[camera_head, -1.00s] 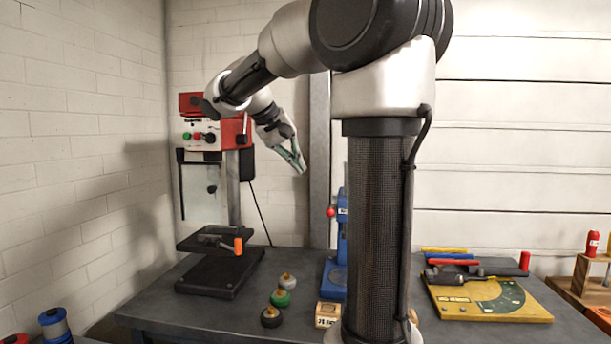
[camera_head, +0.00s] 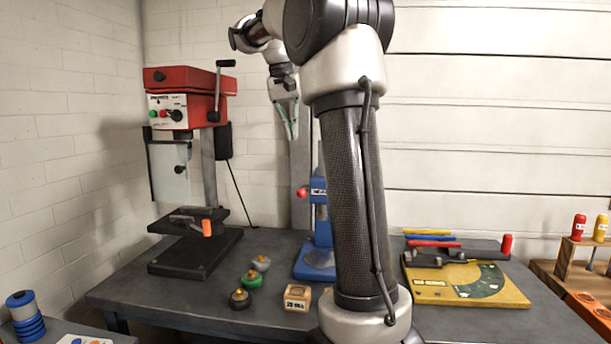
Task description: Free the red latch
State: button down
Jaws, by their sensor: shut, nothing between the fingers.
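No part is plainly marked as the red latch. Red parts that show are an upright red grip (camera_head: 506,245) and a red bar (camera_head: 433,243) by the dark clamp on the yellow angle plate (camera_head: 460,291), at the right of the bench. There is also a red knob (camera_head: 302,192) on the blue press (camera_head: 316,262). My gripper (camera_head: 291,136) is shut and empty, pointing down in the air above and behind the blue press, well apart from the yellow plate. My arm column hides part of the blue press.
A red drill press (camera_head: 190,95) stands at the back left, with an orange-handled clamp (camera_head: 207,228) on its table. Several small weights, including a green one (camera_head: 251,279), and a wooden block (camera_head: 297,297) lie at the front. A wooden rack (camera_head: 566,255) stands at right.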

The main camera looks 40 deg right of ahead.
aim_at(304, 191)
notch_tip(304, 191, down, 12)
jog(key=s, duration=0.2)
jog(key=shift+d, duration=0.4)
jog(key=shift+s+f, duration=0.1)
jog(key=shift+s, duration=0.05)
jog(key=shift+s+a+f, duration=0.35)
jog(key=shift+s+f, duration=0.05)
jog(key=shift+f, duration=0.3)
